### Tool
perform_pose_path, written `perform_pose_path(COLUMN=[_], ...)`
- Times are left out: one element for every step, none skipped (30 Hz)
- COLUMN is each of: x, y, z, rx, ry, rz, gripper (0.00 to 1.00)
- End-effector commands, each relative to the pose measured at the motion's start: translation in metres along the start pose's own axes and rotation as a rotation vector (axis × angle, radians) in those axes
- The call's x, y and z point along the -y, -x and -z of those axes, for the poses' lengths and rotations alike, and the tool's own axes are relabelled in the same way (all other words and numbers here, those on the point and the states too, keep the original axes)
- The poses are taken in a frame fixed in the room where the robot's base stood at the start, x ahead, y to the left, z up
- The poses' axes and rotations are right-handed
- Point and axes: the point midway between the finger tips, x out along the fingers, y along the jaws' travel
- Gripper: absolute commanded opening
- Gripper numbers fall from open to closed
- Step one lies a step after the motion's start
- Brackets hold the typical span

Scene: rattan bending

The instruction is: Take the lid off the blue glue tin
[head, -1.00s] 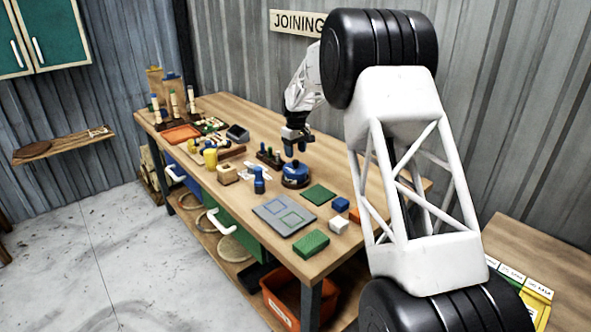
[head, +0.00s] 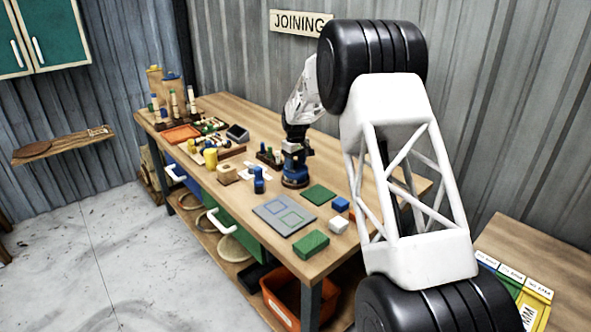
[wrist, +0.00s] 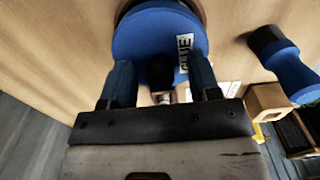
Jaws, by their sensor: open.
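The blue glue tin (head: 295,180) stands on the workbench on a dark round base. In the wrist view its blue lid (wrist: 150,38) fills the top middle, with a white GLUE label (wrist: 184,54) and a dark knob (wrist: 160,72). My gripper (head: 296,158) is directly above the tin. In the wrist view my gripper (wrist: 160,85) is open, with its two blue fingers on either side of the knob. I cannot tell whether the fingers touch the lid.
A blue bottle-shaped object (head: 259,180) stands left of the tin; a green mat (head: 319,194) lies to its right.

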Motion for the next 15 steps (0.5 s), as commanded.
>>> perform_pose_path(x=[0.0, 0.0, 0.0, 0.0, 0.0, 0.0, 0.0, 0.0, 0.0, 0.0, 0.0, 0.0, 0.0, 0.0, 0.0], y=[0.0, 0.0, 0.0, -0.0001, -0.0001, 0.0, 0.0, 0.0, 0.0, 0.0, 0.0, -0.0001, -0.0001, -0.0001, -0.0001], z=[0.0, 0.0, 0.0, -0.0001, -0.0001, 0.0, 0.0, -0.0001, -0.0001, 0.0, 0.0, -0.0001, -0.0001, -0.0001, -0.0001], rx=[0.0, 0.0, 0.0, 0.0, 0.0, 0.0, 0.0, 0.0, 0.0, 0.0, 0.0, 0.0, 0.0, 0.0, 0.0], ry=[0.0, 0.0, 0.0, 0.0, 0.0, 0.0, 0.0, 0.0, 0.0, 0.0, 0.0, 0.0, 0.0, 0.0, 0.0], rz=[0.0, 0.0, 0.0, 0.0, 0.0, 0.0, 0.0, 0.0, 0.0, 0.0, 0.0, 0.0, 0.0, 0.0, 0.0], gripper=[0.56, 0.56, 0.56, 0.56, 0.56, 0.56, 0.56, 0.56, 0.56, 0.52, 0.47, 0.41, 0.36, 0.32, 0.26])
